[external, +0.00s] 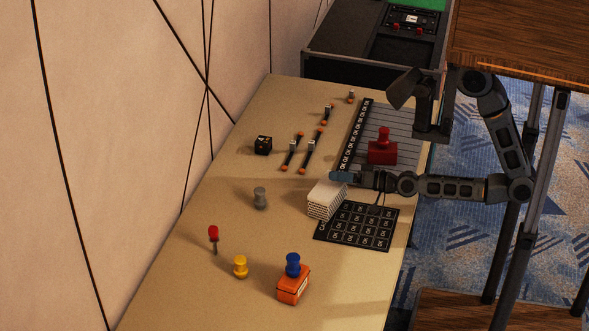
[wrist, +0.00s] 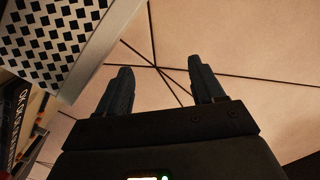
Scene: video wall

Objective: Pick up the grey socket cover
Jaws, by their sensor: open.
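The grey socket cover (external: 260,198) looks like the small grey spool-shaped piece standing upright and alone on the tan table, left of the white stack. My gripper (external: 340,177) is at the end of the arm reaching in from the right. In the external view it appears by the top of the white stack, to the right of the grey cover and apart from it. In the wrist view my gripper (wrist: 162,72) has its two dark fingers spread with nothing between them. The grey cover does not show in the wrist view.
A white stack (external: 326,200) and a black mat with labelled squares (external: 357,226) lie near my gripper. A red stamp-like piece (external: 382,150) stands behind. A yellow spool (external: 240,267), a red-handled tool (external: 214,238) and an orange block (external: 293,285) with blue top stand in front.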

